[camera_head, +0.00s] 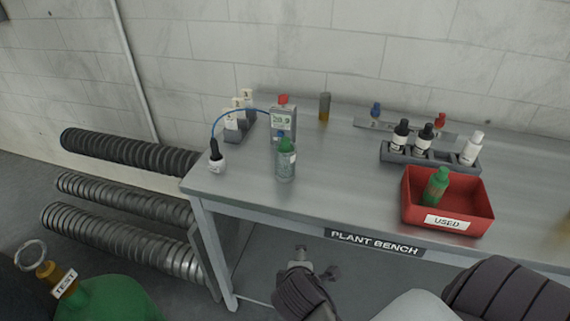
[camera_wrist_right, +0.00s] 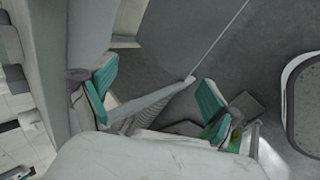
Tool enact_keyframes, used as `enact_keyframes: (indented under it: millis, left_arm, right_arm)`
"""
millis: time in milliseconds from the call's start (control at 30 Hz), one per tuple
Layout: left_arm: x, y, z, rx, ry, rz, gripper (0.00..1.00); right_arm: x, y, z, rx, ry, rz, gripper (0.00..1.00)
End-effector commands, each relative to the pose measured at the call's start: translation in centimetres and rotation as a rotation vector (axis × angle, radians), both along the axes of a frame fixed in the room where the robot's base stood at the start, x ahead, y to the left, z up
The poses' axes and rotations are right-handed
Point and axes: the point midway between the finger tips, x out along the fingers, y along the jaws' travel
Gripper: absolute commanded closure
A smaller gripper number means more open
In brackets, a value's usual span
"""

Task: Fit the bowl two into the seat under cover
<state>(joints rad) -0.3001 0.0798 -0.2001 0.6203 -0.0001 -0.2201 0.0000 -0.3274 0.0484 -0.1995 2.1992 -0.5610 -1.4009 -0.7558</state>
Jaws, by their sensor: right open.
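I cannot make out a bowl marked two, a seat or a cover for certain in either view. My right gripper (camera_wrist_right: 155,90) shows in the right wrist view with its two teal-padded fingers wide apart and nothing held between them. Grey floor and blurred shapes lie behind the fingers. In the head view, dark and white parts of my arm show at the bottom, in front of the bench. My left gripper is not in view.
The plant bench (camera_head: 235,190) carries a green-capped bottle (camera_head: 286,160), a meter (camera_head: 283,123), a rack of dropper bottles (camera_head: 430,158) and a red USED bin (camera_head: 463,226). Ribbed hoses (camera_head: 125,235) lie left. A green cylinder (camera_head: 110,300) stands at lower left.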

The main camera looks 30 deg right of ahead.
Motion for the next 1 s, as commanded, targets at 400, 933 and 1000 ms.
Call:
enact_keyframes:
  millis: [400,933,1000]
  left_arm:
    - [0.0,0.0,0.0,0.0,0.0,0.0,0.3]
    - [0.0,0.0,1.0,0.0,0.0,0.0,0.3]
    - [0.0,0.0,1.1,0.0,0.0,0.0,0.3]
  right_arm:
    - [12.2,-1.1,13.6,-1.207,0.345,0.477,0.1]
    - [17.7,-4.3,17.6,-1.488,0.516,0.519,0.1]
    - [18.5,-5.2,17.5,-1.486,0.516,0.519,0.1]
